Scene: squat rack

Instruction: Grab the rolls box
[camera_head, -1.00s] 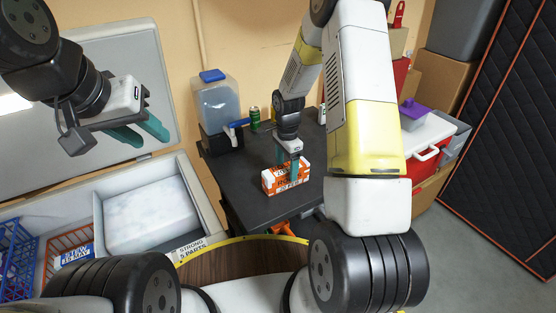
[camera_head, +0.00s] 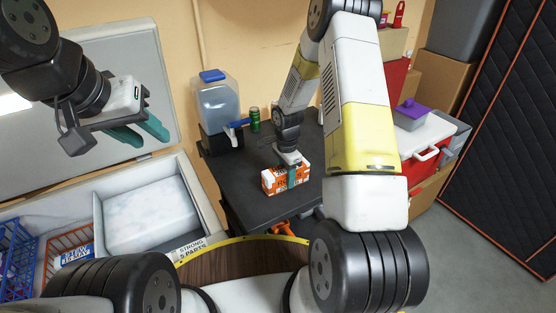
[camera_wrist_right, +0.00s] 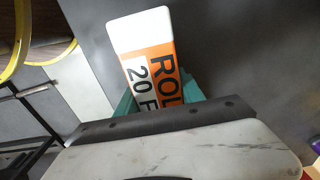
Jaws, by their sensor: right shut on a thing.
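The rolls box (camera_head: 272,182) is orange and white and sits on the dark table (camera_head: 243,182). My right gripper (camera_head: 293,177) reaches down over it from above, with its teal fingers at the box's sides, and is shut on it. In the right wrist view the box (camera_wrist_right: 148,52) shows lettering "ROL" and "20" and lies between the teal fingers of the right gripper (camera_wrist_right: 160,95). My left gripper (camera_head: 142,133) is at the upper left, away from the table, with its two teal fingers apart and nothing between them.
A water container (camera_head: 218,103) with a blue lid and a green can (camera_head: 254,118) stand at the table's back. A red cooler (camera_head: 425,150) is to the right. A white foam box (camera_head: 150,212) and an orange crate (camera_head: 62,248) are at the left.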

